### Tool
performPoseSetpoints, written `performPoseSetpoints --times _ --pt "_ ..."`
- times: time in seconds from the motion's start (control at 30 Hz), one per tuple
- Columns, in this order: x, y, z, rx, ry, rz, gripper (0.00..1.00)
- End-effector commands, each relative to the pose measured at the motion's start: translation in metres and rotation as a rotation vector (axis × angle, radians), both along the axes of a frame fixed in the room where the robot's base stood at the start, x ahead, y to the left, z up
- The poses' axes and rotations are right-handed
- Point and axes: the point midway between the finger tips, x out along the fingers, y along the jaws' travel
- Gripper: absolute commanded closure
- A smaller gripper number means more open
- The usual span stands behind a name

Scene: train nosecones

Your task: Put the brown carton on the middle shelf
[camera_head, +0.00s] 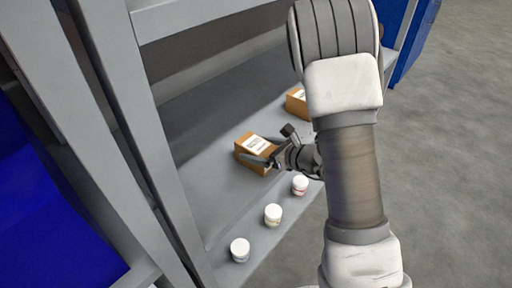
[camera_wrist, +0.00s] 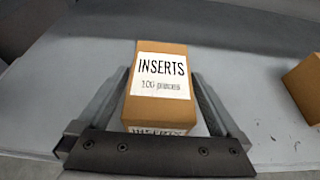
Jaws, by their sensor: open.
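A brown carton (camera_head: 254,148) with a white label stands on a grey shelf (camera_head: 212,193). In the wrist view the carton (camera_wrist: 161,60) reads "INSERTS" and sits between the two fingers of my gripper (camera_wrist: 160,105). The fingers lie along its left and right sides; whether they touch it I cannot tell. In the head view my gripper (camera_head: 262,160) reaches in from the right to the carton. A second brown carton (camera_head: 297,103) stands farther back on the same shelf, partly hidden by my arm; it also shows at the right edge of the wrist view (camera_wrist: 304,88).
Three white-lidded jars, one at the near end (camera_head: 240,249), one in the middle (camera_head: 273,215) and one by my gripper (camera_head: 300,185), stand along the shelf's front edge. A grey upright (camera_head: 140,130) and a higher shelf (camera_head: 190,18) frame the space. Open floor (camera_head: 460,150) lies right.

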Motion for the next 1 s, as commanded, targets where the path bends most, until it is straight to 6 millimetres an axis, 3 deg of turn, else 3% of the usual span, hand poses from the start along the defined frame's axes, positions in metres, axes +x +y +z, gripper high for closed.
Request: performPoseSetpoints --times 0.3,0.6,0.73,0.83,1.0 --pt "-0.045 -0.048 0.029 0.001 0.0 -0.008 0.0" --pt "-0.07 -0.071 0.043 0.001 -0.002 -0.001 0.0" --pt "-0.078 -0.061 0.055 -0.011 -0.024 0.061 0.0" --pt "-0.091 -0.041 0.074 -0.046 -0.068 0.183 0.0" --pt "-0.132 -0.003 0.111 -0.174 -0.185 0.48 0.0"
